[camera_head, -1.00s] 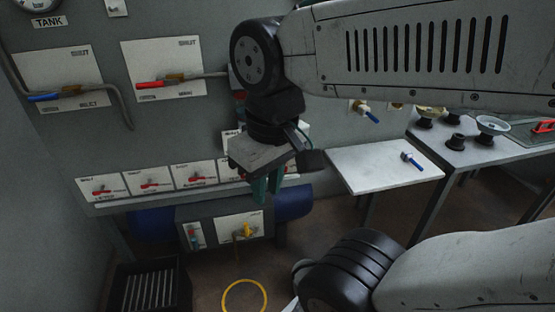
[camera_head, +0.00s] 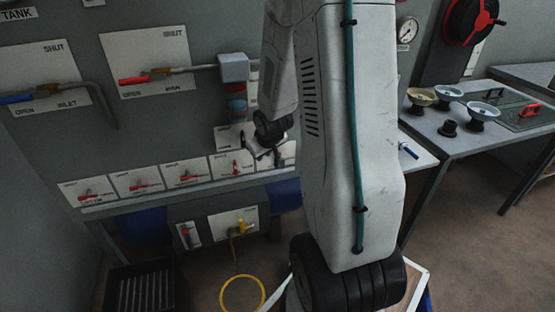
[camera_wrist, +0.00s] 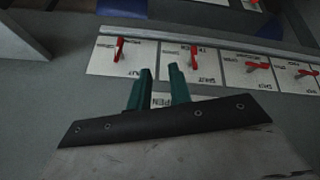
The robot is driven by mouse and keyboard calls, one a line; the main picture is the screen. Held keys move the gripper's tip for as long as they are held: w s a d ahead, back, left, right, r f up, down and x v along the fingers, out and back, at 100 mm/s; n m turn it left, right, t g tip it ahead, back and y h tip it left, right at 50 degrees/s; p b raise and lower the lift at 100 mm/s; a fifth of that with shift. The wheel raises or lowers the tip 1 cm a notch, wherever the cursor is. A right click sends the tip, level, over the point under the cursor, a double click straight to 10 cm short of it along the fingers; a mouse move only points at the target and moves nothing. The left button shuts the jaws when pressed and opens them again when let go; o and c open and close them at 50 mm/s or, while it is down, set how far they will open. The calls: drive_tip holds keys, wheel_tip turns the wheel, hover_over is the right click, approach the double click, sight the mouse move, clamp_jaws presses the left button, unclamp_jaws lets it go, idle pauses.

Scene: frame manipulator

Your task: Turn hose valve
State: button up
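A row of white valve panels with small red handles runs along the low ledge of the wall; one upright red handle (camera_head: 236,167) shows left of my gripper. Another valve, with a yellow handle (camera_head: 243,226), is on the unit below. I cannot read which one is the hose valve. My gripper (camera_wrist: 160,68) is open and empty, its two teal fingers apart. In the wrist view, two red handles (camera_wrist: 118,48) (camera_wrist: 194,62) lie beyond the fingertips, apart from them. In the head view my gripper is dark, partly hidden by my arm, in front of the row's right end.
Above are larger panels with a blue handle (camera_head: 15,99) and a red handle (camera_head: 133,81). A blue tank (camera_head: 286,195) is under the ledge. A yellow ring (camera_head: 242,293) and a black crate (camera_head: 145,288) are on the floor.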

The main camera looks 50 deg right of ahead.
drive_tip(key=s+d+f+m+t+h, duration=0.2)
drive_tip(key=s+d+f+t+h, duration=0.1)
drive_tip(key=d+f+t, duration=0.85)
drive_tip(key=x, duration=0.5)
drive_tip(key=a+x, duration=0.1)
drive_tip(key=x, duration=0.1)
drive_tip(key=shift+w+d+f, duration=0.1)
drive_tip(key=shift+w+f, duration=0.2)
drive_tip(key=shift+f, duration=0.05)
clamp_jaws()
